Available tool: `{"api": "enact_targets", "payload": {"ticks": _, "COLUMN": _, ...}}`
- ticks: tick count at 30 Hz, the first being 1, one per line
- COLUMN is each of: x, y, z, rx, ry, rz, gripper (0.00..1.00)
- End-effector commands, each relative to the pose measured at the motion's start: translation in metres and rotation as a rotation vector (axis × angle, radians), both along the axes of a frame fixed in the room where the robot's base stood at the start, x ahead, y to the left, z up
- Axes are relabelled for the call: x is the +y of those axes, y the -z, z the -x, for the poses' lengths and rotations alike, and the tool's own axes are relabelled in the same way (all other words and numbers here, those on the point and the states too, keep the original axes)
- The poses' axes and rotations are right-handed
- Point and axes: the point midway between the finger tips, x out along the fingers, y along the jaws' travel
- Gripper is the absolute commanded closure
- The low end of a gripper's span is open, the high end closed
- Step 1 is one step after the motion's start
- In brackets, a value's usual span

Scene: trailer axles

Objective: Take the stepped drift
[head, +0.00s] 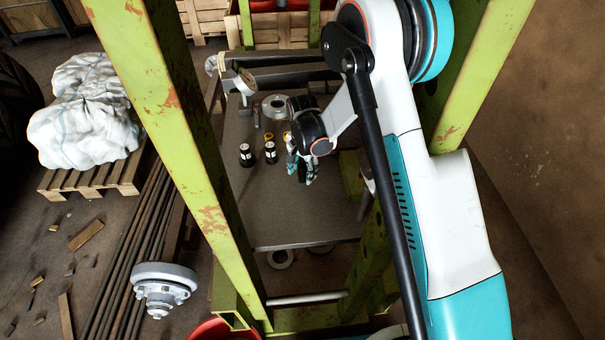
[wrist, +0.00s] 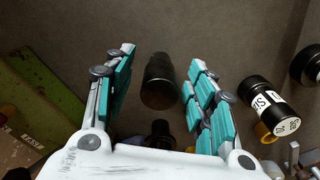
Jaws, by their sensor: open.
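A dark, stepped-looking cylinder (wrist: 160,82), which looks like the stepped drift, shows between my finger pads in the wrist view. Its near end faces the camera. A smaller dark knob-like piece (wrist: 160,131) shows below it; I cannot tell whether the two are joined. My gripper (wrist: 161,60) is open, with teal pads on either side of the cylinder and a visible gap on each side. In the head view my gripper (head: 302,168) points down over the grey bench top (head: 290,225), and the cylinder is hidden there.
Two black cylinders with white labels (head: 246,155) (head: 270,152) stand left of my gripper. One labelled cylinder (wrist: 268,103) is close to my right finger in the wrist view. A metal ring part (head: 275,106) lies behind. Green posts (head: 165,110) frame the bench; its front is clear.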

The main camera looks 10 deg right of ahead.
Motion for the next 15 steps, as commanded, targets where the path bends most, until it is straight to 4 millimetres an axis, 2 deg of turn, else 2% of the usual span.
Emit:
{"api": "enact_targets", "payload": {"ticks": 1, "x": 0.0000, "y": -0.0005, "z": 0.0000, "rx": 0.000, "ry": 0.000, "rz": 0.000, "gripper": 0.49}}
{"api": "enact_targets", "payload": {"ticks": 6, "x": -0.0001, "y": -0.0006, "z": 0.0001, "rx": 0.000, "ry": 0.000, "rz": 0.000, "gripper": 0.88}}
{"api": "enact_targets", "payload": {"ticks": 8, "x": 0.0000, "y": -0.0006, "z": 0.0000, "rx": 0.000, "ry": 0.000, "rz": 0.000, "gripper": 1.00}}
{"api": "enact_targets", "payload": {"ticks": 15, "x": 0.0001, "y": -0.0008, "z": 0.0001, "rx": 0.000, "ry": 0.000, "rz": 0.000, "gripper": 1.00}}
